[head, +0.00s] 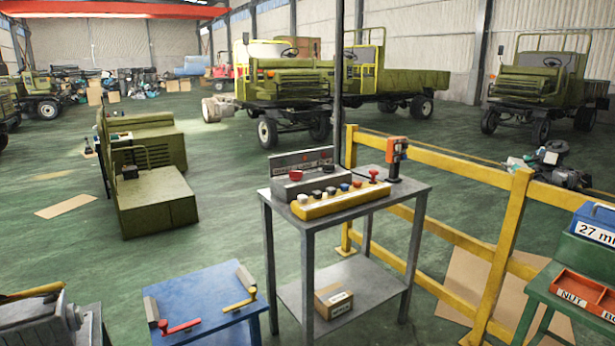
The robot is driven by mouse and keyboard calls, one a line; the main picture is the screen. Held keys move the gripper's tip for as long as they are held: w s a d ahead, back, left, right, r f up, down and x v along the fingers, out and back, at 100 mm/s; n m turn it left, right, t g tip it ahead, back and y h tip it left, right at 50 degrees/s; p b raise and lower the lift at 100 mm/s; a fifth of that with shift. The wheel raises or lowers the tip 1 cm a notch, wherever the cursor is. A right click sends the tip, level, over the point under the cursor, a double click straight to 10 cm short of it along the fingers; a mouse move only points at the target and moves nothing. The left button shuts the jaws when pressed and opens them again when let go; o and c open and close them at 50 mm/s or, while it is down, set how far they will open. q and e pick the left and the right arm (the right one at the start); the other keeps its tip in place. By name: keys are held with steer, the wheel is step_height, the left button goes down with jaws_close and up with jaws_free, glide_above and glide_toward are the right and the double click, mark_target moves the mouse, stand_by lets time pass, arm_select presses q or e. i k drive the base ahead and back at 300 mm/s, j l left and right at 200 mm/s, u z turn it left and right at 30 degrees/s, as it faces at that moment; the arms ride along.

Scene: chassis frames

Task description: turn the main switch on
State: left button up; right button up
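A grey metal table (398,199) stands in the middle of the head view. On it is a yellow control box (340,204) with several buttons and a red mushroom-shaped knob (373,174). Behind it, a grey box (290,188) carries a red knob (295,175) and a dark lettered panel. An orange and black upright device (396,155) stands at the table's right rear. I cannot tell which of these is the main switch, or its position. Neither of my grippers shows in the head view.
A blue table (200,292) with red-handled and yellow-handled tools stands front left. A yellow railing (505,258) runs behind and right. A green bench (560,290) with bins is at right. A small carton (333,300) sits on the lower shelf. Green vehicles stand behind.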

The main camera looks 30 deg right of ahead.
mark_target(295, 176)
steer(key=i+l, duration=0.3)
steer(key=l, duration=0.2)
steer(key=i+l, duration=0.3)
steer(key=l, duration=0.15)
steer(key=i+l, duration=0.35)
steer(key=l, duration=0.15)
steer(key=i+l, duration=0.3)
steer(key=l, duration=0.15)
